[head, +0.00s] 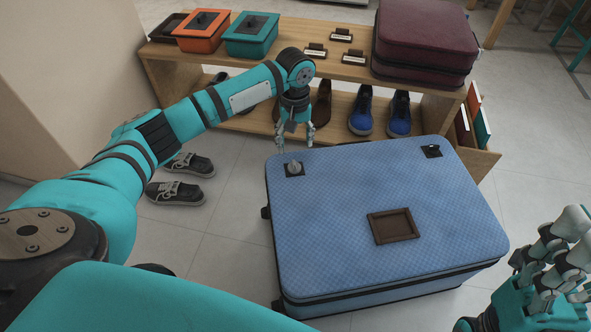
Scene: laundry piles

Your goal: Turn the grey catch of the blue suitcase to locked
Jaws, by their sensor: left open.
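The blue suitcase (340,220) lies flat on the tiled floor, its checked lid facing up. The grey catch (293,168) sits on a small dark plate near the lid's far left corner; its exact turn is too small to tell. A second catch (431,150), on a dark plate, is near the far right corner. My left gripper (294,142) is open, fingers pointing down, just beyond the grey catch and apart from it. My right gripper (556,250) is at the lower right, beside the suitcase; whether it is open is unclear.
A wooden bench (350,73) behind holds an orange box (200,40), a teal box (250,45), small labelled holders and a maroon suitcase (425,40). Blue shoes (361,113) stand on its lower shelf. Dark sneakers (175,193) lie on the floor at left.

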